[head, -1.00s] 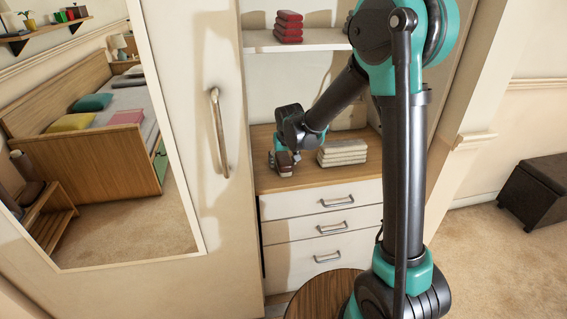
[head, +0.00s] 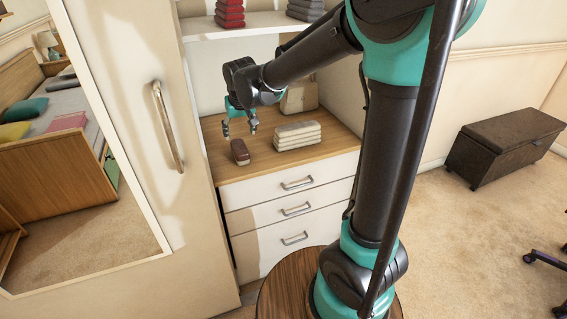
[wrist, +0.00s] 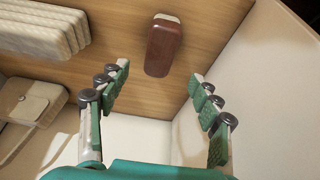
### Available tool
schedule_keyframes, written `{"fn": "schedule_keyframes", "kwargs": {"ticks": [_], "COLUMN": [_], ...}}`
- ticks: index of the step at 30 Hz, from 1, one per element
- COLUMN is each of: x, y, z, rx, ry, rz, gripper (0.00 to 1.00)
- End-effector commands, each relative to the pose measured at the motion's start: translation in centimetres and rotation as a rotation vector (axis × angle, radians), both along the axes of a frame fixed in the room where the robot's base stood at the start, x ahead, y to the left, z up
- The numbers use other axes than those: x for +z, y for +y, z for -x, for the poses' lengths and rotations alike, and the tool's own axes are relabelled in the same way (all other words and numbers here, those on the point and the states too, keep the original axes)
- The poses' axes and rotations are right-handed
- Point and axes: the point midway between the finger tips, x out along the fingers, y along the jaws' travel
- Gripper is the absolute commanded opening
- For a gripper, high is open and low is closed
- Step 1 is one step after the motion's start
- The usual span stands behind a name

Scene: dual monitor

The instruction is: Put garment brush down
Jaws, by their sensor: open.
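The garment brush (head: 240,152) has a reddish-brown back and a pale edge. It lies on the wooden top of the drawer unit (head: 222,134), near its left front side. In the wrist view the brush (wrist: 164,46) lies beyond the fingertips, apart from them. My gripper (head: 239,131) is open and empty, above and behind the brush in the head view. In the wrist view both fingers of my gripper (wrist: 158,80) are spread wide with nothing between them.
A stack of folded beige cloths (head: 297,136) lies right of the brush. A beige bag-like item (head: 300,97) stands behind it. A shelf (head: 255,29) with folded stacks hangs above. The mirrored wardrobe door (head: 178,190) stands at the left.

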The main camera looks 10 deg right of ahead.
Motion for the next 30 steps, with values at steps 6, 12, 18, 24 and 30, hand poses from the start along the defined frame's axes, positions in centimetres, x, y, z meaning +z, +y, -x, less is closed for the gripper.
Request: {"fn": "schedule_keyframes", "kwargs": {"ticks": [6, 12, 18, 24, 30], "x": [-1.6, -5.6, -9.6, -11.4, -11.5], "y": [-7.2, -17.6, -23.1, -24.6, -24.6], "z": [3.3, 11.6, 19.4, 22.7, 22.9], "rx": [-0.064, -0.171, -0.25, -0.28, -0.28], "ry": [0.007, 0.018, 0.025, 0.027, 0.027], "rz": [0.001, 0.001, -0.001, -0.002, -0.002], "gripper": [0.64, 0.64, 0.64, 0.64, 0.64]}}
